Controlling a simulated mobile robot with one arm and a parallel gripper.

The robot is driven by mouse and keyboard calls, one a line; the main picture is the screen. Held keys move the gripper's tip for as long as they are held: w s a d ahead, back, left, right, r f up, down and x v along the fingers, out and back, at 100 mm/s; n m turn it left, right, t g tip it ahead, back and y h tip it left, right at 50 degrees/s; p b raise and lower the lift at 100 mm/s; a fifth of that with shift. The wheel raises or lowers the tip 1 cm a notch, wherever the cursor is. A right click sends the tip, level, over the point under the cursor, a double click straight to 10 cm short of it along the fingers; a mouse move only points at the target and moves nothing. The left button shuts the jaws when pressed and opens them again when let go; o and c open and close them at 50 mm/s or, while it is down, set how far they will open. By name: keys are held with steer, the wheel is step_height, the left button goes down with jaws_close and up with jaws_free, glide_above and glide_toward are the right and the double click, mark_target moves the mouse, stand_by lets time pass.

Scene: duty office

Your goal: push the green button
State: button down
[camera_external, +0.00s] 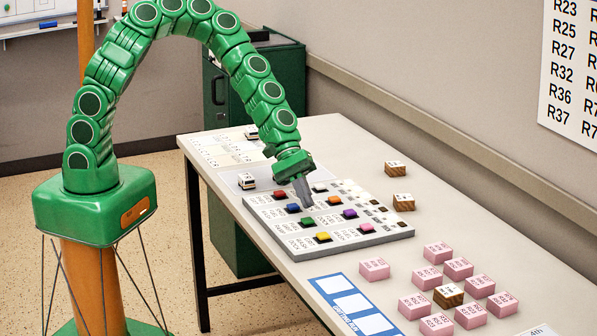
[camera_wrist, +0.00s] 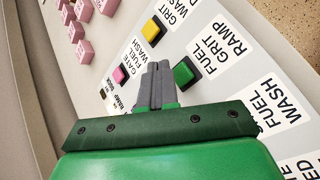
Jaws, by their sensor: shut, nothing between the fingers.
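The green button (camera_external: 308,222) is a small square button on the grey button panel (camera_external: 287,243) on the table. In the wrist view the green button (camera_wrist: 184,72) sits just right of the fingertips, beside a label card. My gripper (camera_external: 308,204) is shut and empty, pointing down over the panel, between the blue button (camera_external: 293,208) and the purple button (camera_external: 349,213). The wrist view shows my gripper (camera_wrist: 158,68) with its fingers together, left of the green button and not covering it. I cannot tell how high the tips are above the panel.
Yellow (camera_external: 322,237), pink (camera_external: 367,229), orange (camera_external: 335,201) and red (camera_external: 279,195) buttons surround it. Several pink blocks (camera_external: 438,252) and a brown block (camera_external: 448,296) lie right of the panel. A wall runs behind the table.

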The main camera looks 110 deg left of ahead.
mark_target(305, 218)
steer(key=shift+r, duration=2.05)
steer(key=c, duration=1.5)
jaws_free()
steer(key=shift+a, duration=0.1)
steer(key=o, duration=1.5)
steer(key=s+a+r+m+g+y, duration=0.1)
steer(key=s+a+m, duration=0.1)
steer(key=s+a+r+m+g, duration=0.1)
steer(key=s+a+r+m, duration=0.1)
steer(key=s+a+r+m+g+y, duration=0.1)
steer(key=s+a+r+m+g, duration=0.1)
steer(key=m, duration=0.1)
steer(key=shift+s+a+y, duration=0.1)
steer(key=shift+a+y, duration=0.15)
steer(key=shift+y, duration=0.05)
steer(key=shift+c, duration=0.2)
steer(key=shift+o, duration=0.2)
steer(key=s+a+r+m+g+y, duration=0.3)
steer(key=s+a+r, duration=0.2)
steer(key=shift+s+a, duration=0.35)
steer(key=shift+a, duration=0.05)
step_height(305, 218, down, 10)
steer(key=shift+r, duration=0.25)
